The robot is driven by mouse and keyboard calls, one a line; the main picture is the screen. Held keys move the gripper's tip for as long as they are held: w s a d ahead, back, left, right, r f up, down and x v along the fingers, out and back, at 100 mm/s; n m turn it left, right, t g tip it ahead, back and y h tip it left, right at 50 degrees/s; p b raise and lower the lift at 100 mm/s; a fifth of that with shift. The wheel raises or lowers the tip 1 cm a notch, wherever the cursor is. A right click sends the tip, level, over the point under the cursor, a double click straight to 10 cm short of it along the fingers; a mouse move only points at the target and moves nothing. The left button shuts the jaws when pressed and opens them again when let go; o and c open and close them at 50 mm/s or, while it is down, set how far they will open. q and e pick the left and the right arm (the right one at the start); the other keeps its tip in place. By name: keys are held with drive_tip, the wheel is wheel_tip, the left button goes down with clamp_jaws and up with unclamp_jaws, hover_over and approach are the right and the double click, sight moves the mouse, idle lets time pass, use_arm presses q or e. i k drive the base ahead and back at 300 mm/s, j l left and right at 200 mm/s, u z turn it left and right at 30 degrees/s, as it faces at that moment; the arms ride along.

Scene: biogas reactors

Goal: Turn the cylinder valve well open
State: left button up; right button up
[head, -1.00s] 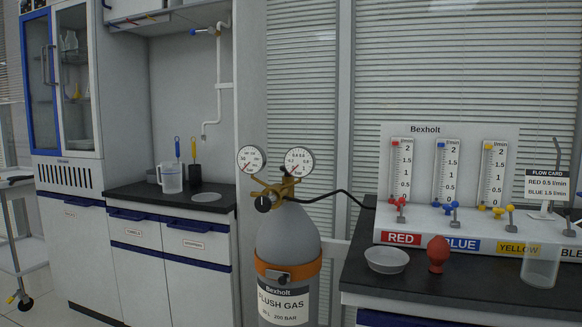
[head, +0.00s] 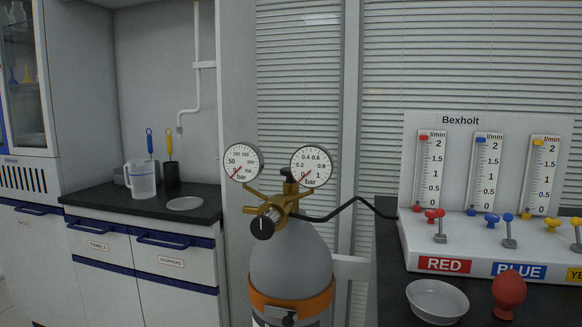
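The grey gas cylinder (head: 291,262) stands upright in the middle of the head view, with an orange band (head: 292,306) around it. On its top is a brass valve and regulator assembly (head: 275,210). A small dark knob (head: 290,176) sits at the top of the valve, between the gauges. A black knob (head: 263,228) faces me at the front of the regulator. The left gauge (head: 243,162) and right gauge (head: 311,166) each have a red needle pointing low left, near zero. Neither of my grippers is in view.
A black hose (head: 345,208) runs from the regulator to the flow meter panel (head: 462,122) on the right bench. A white dish (head: 437,301) and a red bulb (head: 508,295) stand before it. A jug (head: 141,180) stands on the left counter (head: 95,197).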

sight(285, 172)
drive_tip(key=k, duration=0.4)
drive_tip(key=k+z, duration=0.1)
drive_tip(key=z, duration=0.65)
drive_tip(key=k+l+z, duration=0.1)
drive_tip(key=z, duration=0.25)
drive_tip(key=i+j+z, duration=0.1)
drive_tip(key=j+z, duration=0.15)
drive_tip(key=i+j+z, duration=0.1)
drive_tip(key=j+z, duration=0.2)
drive_tip(key=j, duration=0.2)
drive_tip(key=i+j, duration=0.1)
drive_tip(key=j, duration=0.65)
drive_tip(key=i+j, duration=0.15)
drive_tip(key=j, duration=0.2)
